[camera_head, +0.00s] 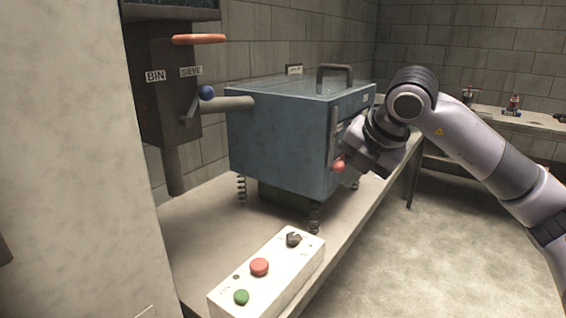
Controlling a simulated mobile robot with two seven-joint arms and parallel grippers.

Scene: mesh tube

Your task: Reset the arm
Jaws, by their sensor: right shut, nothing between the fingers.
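My right arm comes in from the right edge and reaches to the front right corner of a blue box-shaped machine (275,150). My right gripper (345,178) is at that corner, beside a red knob (338,166) on the end of a lever (333,135). The gripper is shut with nothing held. Its fingertips are small and partly hidden, so I cannot tell whether they touch the knob. My left gripper is not in view.
The machine stands on springs on a bench (195,228). A white control box (268,272) with green and red buttons sits in front. A dark bin and sieve unit (160,95) stands left. A second bench (520,122) with small items is far right. Open floor (450,240) lies right.

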